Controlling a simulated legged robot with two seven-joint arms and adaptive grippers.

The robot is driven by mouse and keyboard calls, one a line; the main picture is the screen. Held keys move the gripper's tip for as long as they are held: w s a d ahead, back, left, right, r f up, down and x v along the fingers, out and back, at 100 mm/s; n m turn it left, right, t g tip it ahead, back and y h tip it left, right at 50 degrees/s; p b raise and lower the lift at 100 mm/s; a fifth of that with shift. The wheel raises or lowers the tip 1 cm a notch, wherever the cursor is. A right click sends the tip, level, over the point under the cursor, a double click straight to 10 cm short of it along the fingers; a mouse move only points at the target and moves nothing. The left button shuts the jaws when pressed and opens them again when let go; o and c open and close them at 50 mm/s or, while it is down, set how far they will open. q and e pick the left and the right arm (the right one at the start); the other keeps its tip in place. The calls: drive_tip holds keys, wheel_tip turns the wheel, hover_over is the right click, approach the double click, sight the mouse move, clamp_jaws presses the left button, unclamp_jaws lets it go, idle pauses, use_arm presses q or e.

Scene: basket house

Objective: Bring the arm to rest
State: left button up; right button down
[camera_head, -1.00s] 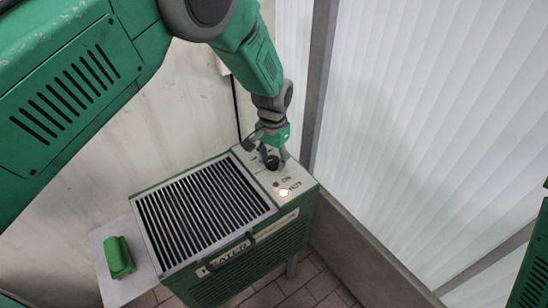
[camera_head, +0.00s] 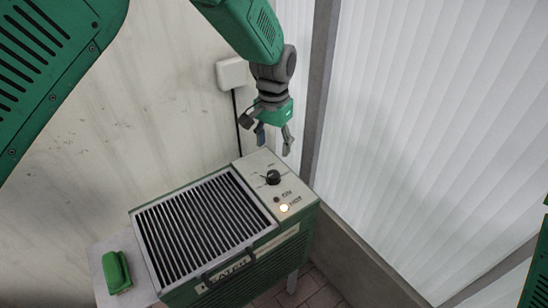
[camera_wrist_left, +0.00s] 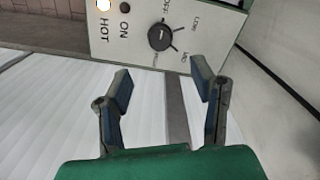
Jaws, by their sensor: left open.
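My left gripper (camera_head: 274,138) is open and empty, above the control panel of a green heater (camera_head: 240,270) in the head view. Its two fingers also show apart in the left wrist view (camera_wrist_left: 162,90). The black knob (camera_head: 273,177) on the panel stands clear of the fingers, and it also shows in the left wrist view (camera_wrist_left: 161,37). The HOT light (camera_head: 284,208) glows white and the ON light (camera_head: 277,199) looks dark. My right gripper is not in view.
A dark slatted grille (camera_head: 205,225) covers the heater's top. A green object (camera_head: 116,272) lies on a pale side shelf (camera_head: 100,248) at the left. A white wall box (camera_head: 231,72) with a black cable is behind the gripper. Ribbed translucent panels (camera_head: 430,130) stand at the right.

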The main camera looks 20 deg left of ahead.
use_arm(q)
drive_tip(key=shift+r, duration=0.55)
